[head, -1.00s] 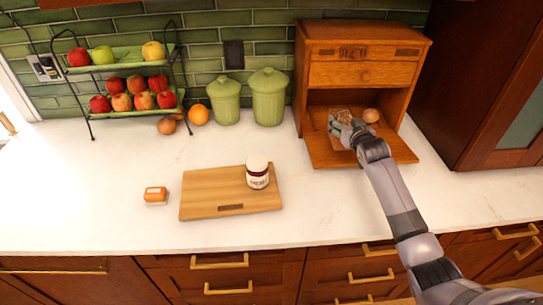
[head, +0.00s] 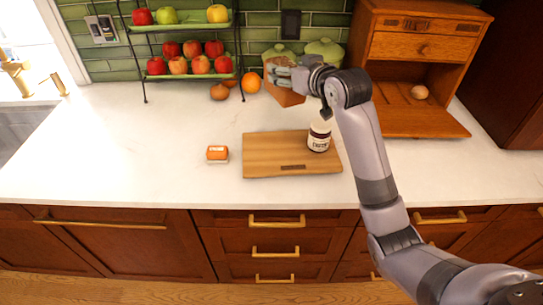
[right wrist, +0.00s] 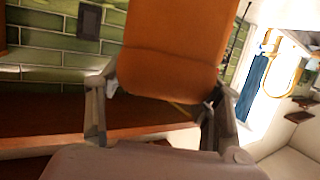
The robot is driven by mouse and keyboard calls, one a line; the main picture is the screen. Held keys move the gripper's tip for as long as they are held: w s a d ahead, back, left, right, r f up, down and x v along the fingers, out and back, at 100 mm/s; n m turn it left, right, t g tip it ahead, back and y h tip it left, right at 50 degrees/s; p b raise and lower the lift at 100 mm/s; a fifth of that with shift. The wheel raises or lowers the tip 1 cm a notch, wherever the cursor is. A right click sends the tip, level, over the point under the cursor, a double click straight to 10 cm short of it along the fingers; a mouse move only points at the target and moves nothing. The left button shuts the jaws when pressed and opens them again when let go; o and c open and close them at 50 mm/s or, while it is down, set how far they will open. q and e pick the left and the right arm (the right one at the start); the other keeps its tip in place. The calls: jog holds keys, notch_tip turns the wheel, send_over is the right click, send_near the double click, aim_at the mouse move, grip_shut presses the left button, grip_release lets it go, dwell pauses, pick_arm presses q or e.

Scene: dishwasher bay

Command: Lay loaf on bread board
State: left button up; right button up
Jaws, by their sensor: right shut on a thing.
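My right gripper (head: 294,76) is shut on the loaf (head: 284,97), holding it in the air above the counter, in front of the green canisters. In the right wrist view the loaf (right wrist: 172,50) is a smooth orange-brown block between the two fingers of the gripper (right wrist: 163,95). The wooden bread board (head: 268,155) lies flat on the counter, nearer the front than the loaf appears. My left gripper is not in view.
A small orange-and-white block (head: 217,154) lies left of the board. The open wooden bread box (head: 425,122) at right holds a round brown item (head: 419,92).

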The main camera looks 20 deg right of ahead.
jog(key=shift+s+a+r+y, duration=0.15)
jog(key=shift+a+r, duration=0.05)
jog(key=shift+a, duration=0.3)
jog(key=shift+s+a+r+y, duration=0.1)
jog(key=shift+a+r+y, duration=0.1)
jog(key=shift+a, duration=0.25)
jog(key=shift+s+a+n, duration=0.15)
jog(key=shift+a+n, duration=0.15)
jog(key=shift+a, duration=0.1)
jog(key=f+p, duration=0.1)
jog(key=f, duration=0.8)
jog(key=f+p, duration=0.1)
jog(key=f, duration=0.9)
jog(key=shift+d+f+p, duration=0.2)
jog(key=shift+f+p, duration=0.1)
jog(key=shift+p, duration=0.1)
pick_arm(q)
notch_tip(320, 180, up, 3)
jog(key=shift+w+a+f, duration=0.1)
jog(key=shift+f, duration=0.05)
pick_arm(e)
jog(key=shift+f, duration=0.15)
jog(key=shift+f, duration=0.15)
jog(key=o, duration=1.4)
